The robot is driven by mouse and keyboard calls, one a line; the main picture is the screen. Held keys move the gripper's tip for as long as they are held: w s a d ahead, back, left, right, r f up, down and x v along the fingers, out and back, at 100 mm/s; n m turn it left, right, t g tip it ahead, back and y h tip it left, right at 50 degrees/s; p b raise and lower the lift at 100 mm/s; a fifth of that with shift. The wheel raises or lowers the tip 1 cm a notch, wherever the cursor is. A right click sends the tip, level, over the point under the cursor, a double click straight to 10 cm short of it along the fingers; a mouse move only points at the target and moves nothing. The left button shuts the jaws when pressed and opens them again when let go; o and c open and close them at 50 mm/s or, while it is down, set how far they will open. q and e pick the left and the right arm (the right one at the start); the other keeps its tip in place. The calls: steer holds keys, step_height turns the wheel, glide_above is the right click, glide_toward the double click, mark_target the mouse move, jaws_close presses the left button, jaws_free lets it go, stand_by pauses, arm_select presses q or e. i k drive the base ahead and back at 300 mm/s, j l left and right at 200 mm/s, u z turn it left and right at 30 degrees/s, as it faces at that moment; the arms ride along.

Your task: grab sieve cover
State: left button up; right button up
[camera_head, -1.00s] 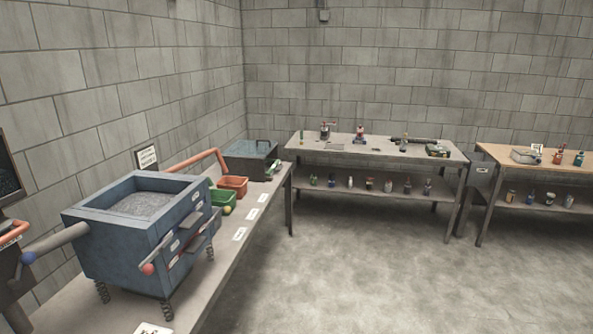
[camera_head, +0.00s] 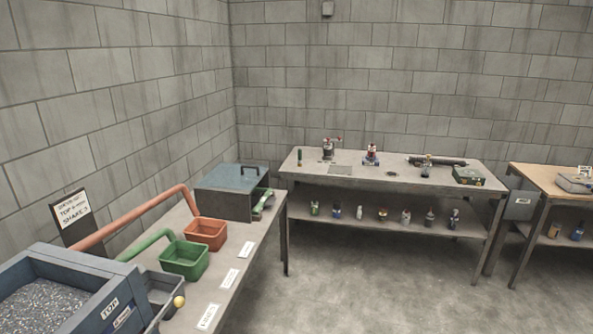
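The blue sieve machine (camera_head: 100,293) stands at the lower left on the near bench, cut off by the picture's edge. Its top is open and grey gravel (camera_head: 40,307) fills it. A dark box with a flat blue-grey top (camera_head: 232,179) stands at the bench's far end, and a small handle shows on that top. I cannot tell whether this top is the sieve cover; no other cover is clear. Neither of my grippers is in view.
A green bin (camera_head: 185,260) and an orange bin (camera_head: 206,234) stand between the machine and the dark box, with pipes leading to them. A long metal table (camera_head: 390,180) with tools stands against the back wall. The floor (camera_head: 400,280) in front of it is clear.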

mark_target(238, 175)
steer(key=i, duration=1.65)
steer(key=i+l+u, duration=0.1)
steer(key=i+u, duration=0.3)
steer(key=i+l+u, duration=0.35)
steer(key=i, duration=0.25)
steer(key=i+l+u, duration=0.75)
steer(key=i+l, duration=0.1)
steer(key=i, duration=0.05)
